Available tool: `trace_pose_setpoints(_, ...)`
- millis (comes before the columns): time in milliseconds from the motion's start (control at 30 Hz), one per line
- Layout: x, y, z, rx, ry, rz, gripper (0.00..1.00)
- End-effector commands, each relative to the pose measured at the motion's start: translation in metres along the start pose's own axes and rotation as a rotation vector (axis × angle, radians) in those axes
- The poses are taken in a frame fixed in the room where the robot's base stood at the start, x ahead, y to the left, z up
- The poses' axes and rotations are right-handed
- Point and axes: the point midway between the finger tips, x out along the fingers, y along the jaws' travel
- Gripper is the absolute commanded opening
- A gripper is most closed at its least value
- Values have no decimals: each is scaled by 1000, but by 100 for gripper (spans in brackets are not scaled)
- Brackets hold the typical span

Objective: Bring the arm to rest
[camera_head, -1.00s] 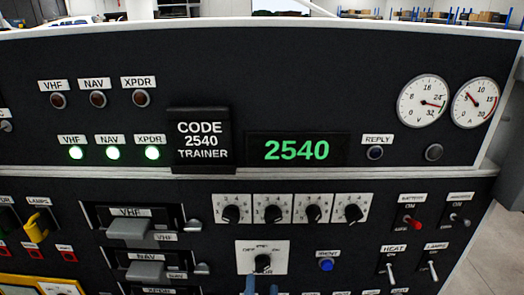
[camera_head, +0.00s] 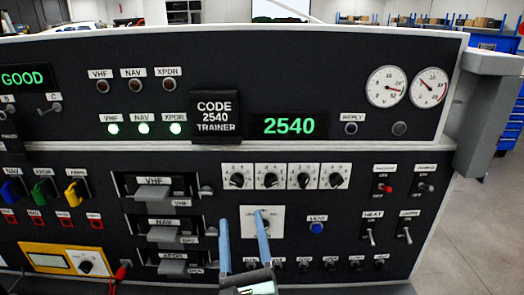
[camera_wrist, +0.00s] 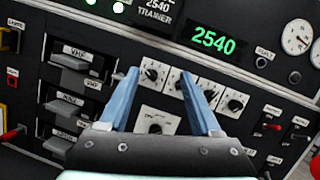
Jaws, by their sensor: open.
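My gripper (camera_head: 243,238) has two blue fingers, spread apart with nothing between them. In the head view it is at the bottom centre, in front of the black panel (camera_head: 330,225). The fingers overlap the white plate of the mode knob (camera_head: 262,222). In the wrist view my gripper (camera_wrist: 160,90) shows the mode knob (camera_wrist: 157,127) between its open fingers, with the row of code knobs (camera_wrist: 172,80) just beyond. Whether a fingertip touches the panel cannot be told.
A green display (camera_head: 289,126) reads 2540, and a code card (camera_head: 214,117) shows the same number. Three radio units (camera_head: 163,225) with handles and levers stand out at left. Toggle switches (camera_head: 369,237) are at right. A yellow meter (camera_head: 65,259) is at lower left. Open floor lies right of the stand.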

Motion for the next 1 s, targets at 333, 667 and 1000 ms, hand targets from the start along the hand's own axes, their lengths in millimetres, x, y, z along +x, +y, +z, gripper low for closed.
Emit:
trace_pose_setpoints(333,26,-32,223,-1530,-263,-199,65)
trace_pose_setpoints(667,-23,-96,359,-2664,106,-638,65)
trace_pose_setpoints(1000,-42,-114,382,-2874,305,-714,65)
